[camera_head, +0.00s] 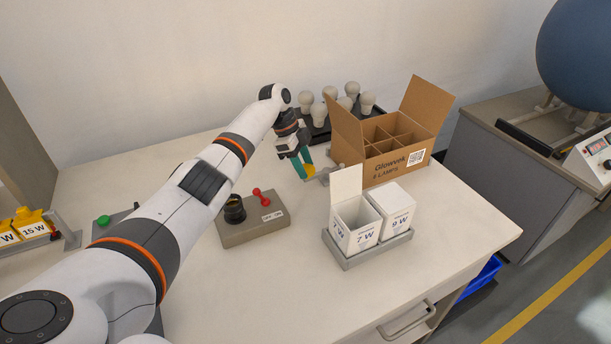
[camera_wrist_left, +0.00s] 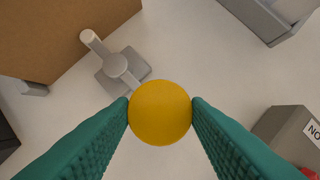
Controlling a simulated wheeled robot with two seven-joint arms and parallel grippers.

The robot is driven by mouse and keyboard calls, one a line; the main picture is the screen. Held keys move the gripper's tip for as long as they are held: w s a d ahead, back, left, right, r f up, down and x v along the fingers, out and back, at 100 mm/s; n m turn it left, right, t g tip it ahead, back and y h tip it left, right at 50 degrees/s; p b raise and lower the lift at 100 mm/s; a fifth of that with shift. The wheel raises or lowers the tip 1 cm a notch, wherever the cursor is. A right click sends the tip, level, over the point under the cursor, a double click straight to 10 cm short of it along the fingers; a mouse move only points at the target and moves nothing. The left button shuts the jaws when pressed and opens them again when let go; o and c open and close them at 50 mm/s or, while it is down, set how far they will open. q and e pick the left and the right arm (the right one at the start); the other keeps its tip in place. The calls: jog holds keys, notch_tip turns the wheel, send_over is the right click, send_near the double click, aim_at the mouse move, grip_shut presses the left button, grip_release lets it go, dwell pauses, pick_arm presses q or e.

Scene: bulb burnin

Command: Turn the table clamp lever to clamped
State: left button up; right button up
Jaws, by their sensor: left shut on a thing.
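The table clamp is a small grey fitting (camera_head: 324,175) on the table beside the cardboard box. In the left wrist view its round grey hub (camera_wrist_left: 116,64) sits on a square base, and a short pale-tipped arm points at the box. A grey bar runs from the hub towards a round yellow knob (camera_wrist_left: 160,112), which also shows in the head view (camera_head: 309,171). My left gripper (camera_head: 303,169) is shut on the yellow knob, with one teal finger on each side. The knob hides part of the bar. My right gripper is out of view.
The open cardboard box (camera_head: 398,160) stands right behind the clamp. A rack of bulbs (camera_head: 318,133) is behind. A grey socket unit (camera_head: 252,228) with a red lever stands at front left, and a tray (camera_head: 369,253) with white cartons at front right.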

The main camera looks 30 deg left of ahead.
pick_arm(q)
jog(key=shift+a+b, duration=0.15)
jog(key=shift+b, duration=0.15)
jog(key=o, duration=1.4)
jog(key=shift+w, duration=0.1)
jog(key=w+v, duration=0.1)
jog(key=v, duration=1)
jog(key=shift+s+a+r, duration=0.2)
jog(key=shift+s+r, duration=0.2)
jog(key=shift+s, duration=0.1)
